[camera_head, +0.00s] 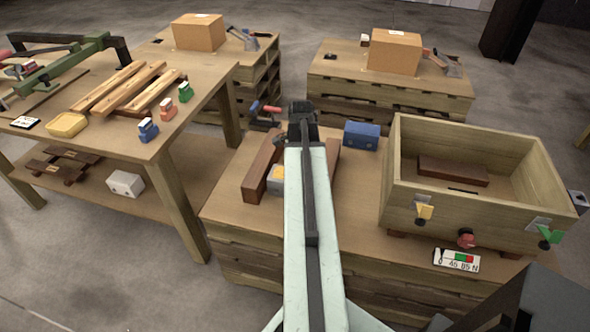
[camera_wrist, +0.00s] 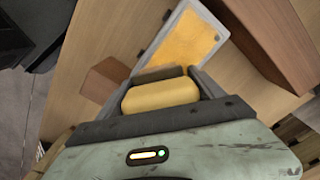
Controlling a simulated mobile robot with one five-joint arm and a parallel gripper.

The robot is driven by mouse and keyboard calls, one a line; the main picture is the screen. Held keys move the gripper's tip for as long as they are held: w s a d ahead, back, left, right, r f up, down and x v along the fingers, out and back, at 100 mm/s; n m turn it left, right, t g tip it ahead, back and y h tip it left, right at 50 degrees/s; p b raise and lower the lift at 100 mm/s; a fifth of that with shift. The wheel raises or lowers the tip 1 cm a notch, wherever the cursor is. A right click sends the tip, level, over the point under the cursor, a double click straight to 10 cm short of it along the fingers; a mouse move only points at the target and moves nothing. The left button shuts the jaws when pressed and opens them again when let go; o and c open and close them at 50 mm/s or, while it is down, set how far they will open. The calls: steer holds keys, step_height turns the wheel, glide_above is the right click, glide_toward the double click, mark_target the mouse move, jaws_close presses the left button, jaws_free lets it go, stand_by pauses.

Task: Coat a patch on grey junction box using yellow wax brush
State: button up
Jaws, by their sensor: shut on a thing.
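The grey junction box (camera_wrist: 148,54) shows ahead of my gripper in the wrist view, with a yellow-orange patch over most of its face. In the head view the grey junction box (camera_head: 277,187) sits on the middle bench, partly hidden by my arm. My gripper (camera_wrist: 163,88) is shut on the yellow wax brush (camera_wrist: 160,97). The brush's brownish end points toward the box and overlaps its near edge in the picture. I cannot tell whether they touch. In the head view my gripper (camera_head: 302,115) is seen from behind, and the brush is hidden.
Dark wooden blocks (camera_head: 260,170) flank the box. A blue case (camera_head: 361,135) stands behind, right of my arm. A large wooden crate (camera_head: 476,205) fills the bench's right side. The left table (camera_head: 200,90) holds planks and small coloured items. A pale box (camera_head: 125,184) lies on its lower shelf.

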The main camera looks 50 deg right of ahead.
steer(key=shift+s+d+f, duration=0.1)
steer(key=shift+s+d, duration=0.15)
steer(key=shift+s, duration=0.3)
steer(key=shift+s+d, duration=0.2)
steer(key=shift+s, duration=0.35)
step_height(320, 180, up, 6)
steer(key=p, duration=0.6)
steer(key=shift+w, duration=0.1)
step_height(320, 180, up, 3)
steer(key=p, duration=0.3)
steer(key=shift+r, duration=0.2)
steer(key=shift+f, duration=0.15)
